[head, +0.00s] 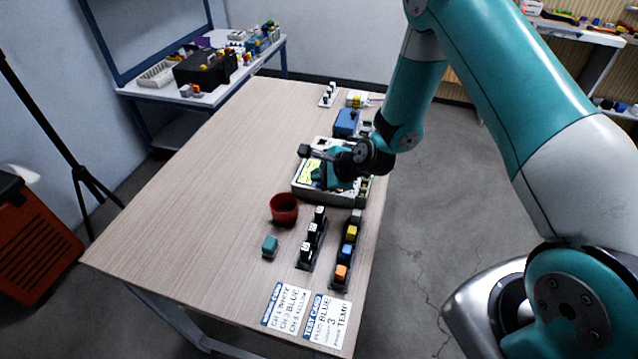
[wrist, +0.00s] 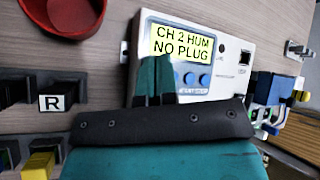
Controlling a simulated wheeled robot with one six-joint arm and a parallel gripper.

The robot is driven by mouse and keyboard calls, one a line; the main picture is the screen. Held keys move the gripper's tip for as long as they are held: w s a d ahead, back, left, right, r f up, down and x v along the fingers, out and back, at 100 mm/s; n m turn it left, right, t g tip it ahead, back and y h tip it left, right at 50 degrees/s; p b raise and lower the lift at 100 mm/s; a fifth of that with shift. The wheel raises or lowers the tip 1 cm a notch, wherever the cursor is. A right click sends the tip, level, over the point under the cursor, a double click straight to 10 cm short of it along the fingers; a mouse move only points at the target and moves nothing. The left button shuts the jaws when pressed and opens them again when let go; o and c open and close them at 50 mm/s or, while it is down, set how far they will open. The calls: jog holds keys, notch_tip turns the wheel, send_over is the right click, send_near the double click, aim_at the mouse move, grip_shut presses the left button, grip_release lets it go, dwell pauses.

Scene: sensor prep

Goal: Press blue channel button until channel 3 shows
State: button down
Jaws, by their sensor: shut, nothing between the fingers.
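The white meter (head: 345,198) lies on the table, and the wrist view shows its face (wrist: 228,68). Its yellow-green screen (wrist: 180,45) reads "CH 2 HUM" over "NO PLUG". Blue round buttons (wrist: 203,80) show below the screen, above a partly readable "START/STOP" label. My gripper (wrist: 155,68) is shut and empty, its teal fingertips over the meter's face at the lower left of the screen. The fingers hide the part of the panel left of the visible buttons. I cannot tell whether the tips touch a button. In the head view my gripper (head: 326,173) is over the meter.
A red bowl (head: 284,209) and a teal block (head: 269,246) are nearer on the table. Racks of black plugs (head: 312,240) and coloured plugs (head: 348,250) stand at the right. Two printed cards (head: 305,311) lie at the front. A blue block (head: 346,122) is behind the meter. The table's left side is clear.

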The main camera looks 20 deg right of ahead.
jog(key=shift+f, duration=0.4)
dwell(0.3)
jog(key=shift+r, duration=0.1)
jog(key=shift+r+p, duration=0.4)
jog(key=shift+r, duration=0.35)
jog(key=shift+r+p, duration=2.05)
jog(key=shift+r, duration=0.4)
